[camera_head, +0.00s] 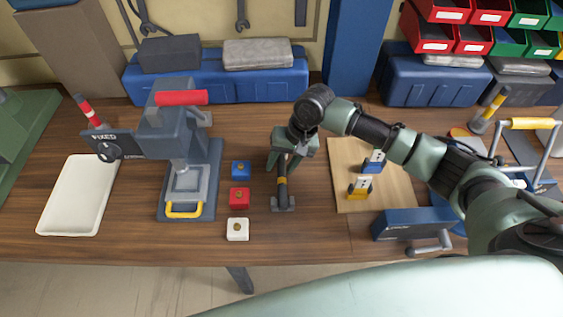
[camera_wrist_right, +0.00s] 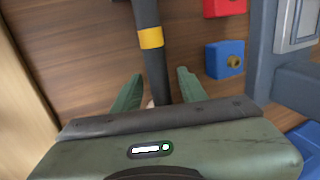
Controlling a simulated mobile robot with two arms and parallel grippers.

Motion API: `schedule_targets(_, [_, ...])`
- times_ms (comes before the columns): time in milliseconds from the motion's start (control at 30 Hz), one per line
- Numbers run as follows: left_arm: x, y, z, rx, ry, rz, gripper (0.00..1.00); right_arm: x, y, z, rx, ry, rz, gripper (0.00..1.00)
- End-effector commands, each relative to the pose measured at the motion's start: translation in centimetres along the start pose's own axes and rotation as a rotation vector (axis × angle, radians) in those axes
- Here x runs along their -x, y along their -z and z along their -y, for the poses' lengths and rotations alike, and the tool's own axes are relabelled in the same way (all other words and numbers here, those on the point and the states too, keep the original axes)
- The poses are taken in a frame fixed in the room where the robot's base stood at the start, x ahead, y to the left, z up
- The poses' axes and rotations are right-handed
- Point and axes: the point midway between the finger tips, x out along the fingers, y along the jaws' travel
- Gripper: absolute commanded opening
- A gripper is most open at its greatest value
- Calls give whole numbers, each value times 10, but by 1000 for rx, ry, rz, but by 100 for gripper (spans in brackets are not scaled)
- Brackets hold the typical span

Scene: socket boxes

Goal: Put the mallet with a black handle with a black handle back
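The mallet with a black handle (camera_head: 282,188) lies on the wooden table, its handle marked with a yellow band and its grey head toward the table's front edge. My right gripper (camera_head: 287,160) is over the handle's far end. In the right wrist view, the two green fingers of my right gripper (camera_wrist_right: 158,90) are apart, one on each side of the mallet's black handle (camera_wrist_right: 148,15), with gaps beside it. My left gripper is in no view.
Blue (camera_head: 241,169), red (camera_head: 239,197) and white (camera_head: 237,229) socket boxes stand left of the mallet, beside a grey press (camera_head: 190,150). A wooden board (camera_head: 385,195) lies to the right. A white tray (camera_head: 78,195) is far left. A second tool with a yellow-banded handle (camera_head: 490,108) stands at right.

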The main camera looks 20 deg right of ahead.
Motion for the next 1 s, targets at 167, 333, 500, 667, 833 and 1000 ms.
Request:
schedule_targets(167, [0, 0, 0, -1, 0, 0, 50, 0, 0, 0, 0, 0, 0, 42])
schedule_targets(333, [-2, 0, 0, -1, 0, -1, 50, 3, 0, 1, 0, 0, -2, 42])
schedule_targets(500, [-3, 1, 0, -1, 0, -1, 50, 25, 2, 1, 0, 3, -4, 42])
schedule_targets(667, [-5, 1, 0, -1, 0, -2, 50, 60, 2, 1, 0, 1, -5, 42])
schedule_targets(833, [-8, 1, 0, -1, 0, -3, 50, 95, 1, 1, 1, 1, -3, 42])
schedule_targets(1000, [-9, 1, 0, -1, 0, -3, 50, 116, 1, 1, -1, 1, -1, 42])
